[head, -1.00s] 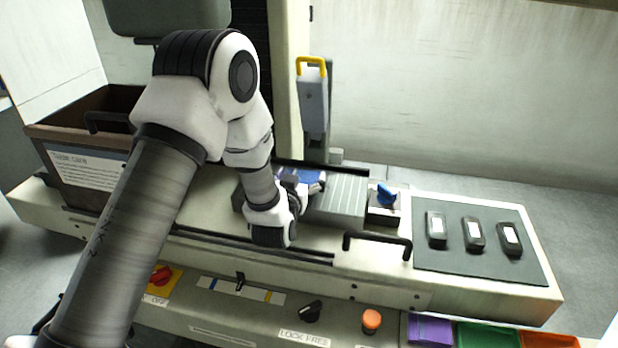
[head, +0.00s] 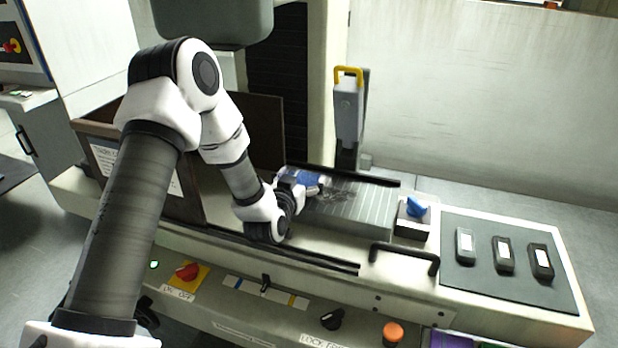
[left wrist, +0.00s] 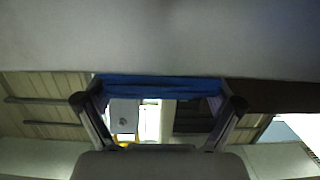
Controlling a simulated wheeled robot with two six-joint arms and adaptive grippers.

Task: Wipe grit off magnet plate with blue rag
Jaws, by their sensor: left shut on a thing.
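The magnet plate (head: 372,213) is a grey ribbed block on the machine bed, with dark grit (head: 340,191) on its top towards the left. My left gripper (head: 298,183) is at the plate's left part, shut on the blue rag (head: 308,178). The rag is low at the plate's top; whether it touches cannot be told. In the left wrist view the rag (left wrist: 160,86) is a blue strip across both fingertips. My arm hides the plate's left end. My right gripper is not in view.
A yellow-handled grey post (head: 347,105) stands behind the plate. A blue knob (head: 416,207) and a black handle (head: 404,258) are near its right end. A brown crate (head: 190,185) stands left. A dark mat (head: 500,285) with several small black devices lies right.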

